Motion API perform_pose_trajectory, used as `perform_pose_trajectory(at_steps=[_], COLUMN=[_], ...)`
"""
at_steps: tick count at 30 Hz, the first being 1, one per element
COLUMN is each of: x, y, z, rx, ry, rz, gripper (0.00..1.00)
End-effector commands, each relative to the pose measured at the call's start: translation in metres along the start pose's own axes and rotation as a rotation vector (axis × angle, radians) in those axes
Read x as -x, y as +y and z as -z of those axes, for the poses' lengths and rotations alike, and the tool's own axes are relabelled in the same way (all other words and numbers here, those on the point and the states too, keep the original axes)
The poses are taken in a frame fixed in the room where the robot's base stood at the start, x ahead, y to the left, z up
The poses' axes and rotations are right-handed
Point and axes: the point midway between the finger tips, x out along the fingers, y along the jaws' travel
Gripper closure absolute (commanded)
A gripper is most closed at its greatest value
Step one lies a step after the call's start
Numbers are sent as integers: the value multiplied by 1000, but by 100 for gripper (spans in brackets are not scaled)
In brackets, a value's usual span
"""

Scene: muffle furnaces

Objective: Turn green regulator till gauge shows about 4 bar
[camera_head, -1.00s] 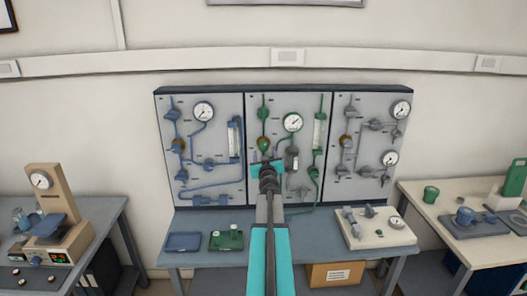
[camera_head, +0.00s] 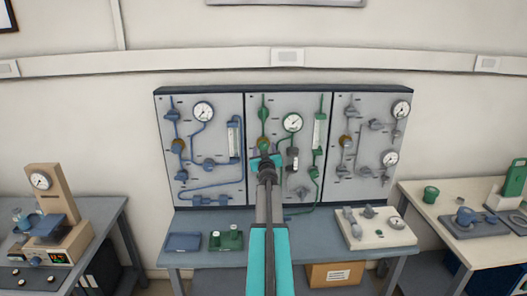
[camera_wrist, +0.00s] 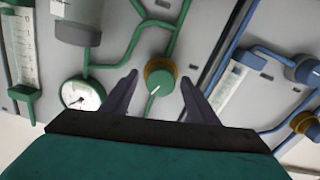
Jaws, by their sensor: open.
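The green regulator knob (camera_wrist: 154,82) with a white pointer mark and a brass collar sits on the grey middle panel. In the head view the brass collar (camera_head: 263,142) shows just above my gripper (camera_head: 266,158), which covers part of this area. In the wrist view my gripper (camera_wrist: 159,79) is open, its two dark fingers on either side of the knob with gaps visible. Whether the fingertips reach the knob's depth I cannot tell. The white round gauge (camera_head: 292,122) on the green piping also shows in the wrist view (camera_wrist: 82,94), partly cut by my gripper body. Its numbers are too small to read.
The left panel (camera_head: 186,104) has blue piping and the right panel (camera_head: 350,105) grey piping. Green tubes and a flowmeter (camera_head: 319,132) lie right of the gauge. The table below holds a blue tray (camera_head: 183,242), a green block (camera_head: 226,240) and a pale device (camera_head: 375,230).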

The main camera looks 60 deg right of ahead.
Motion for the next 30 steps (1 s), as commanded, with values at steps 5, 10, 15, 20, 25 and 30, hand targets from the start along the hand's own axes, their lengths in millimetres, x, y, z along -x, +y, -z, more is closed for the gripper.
perform_pose_trajectory(at_steps=[5, 10, 15, 20, 25, 30], x=[0, 0, 0, 0, 0, 0], y=[0, 0, 0, 1, 1, 1], z=[0, 0, 0, 1, 0, 0], rx=[0, 0, 7, 28, 45, 46], ry=[0, 0, 0, -1, -1, -1], rz=[0, 0, -1, -1, -2, -2], gripper=[61, 87, 87, 87, 87, 87])
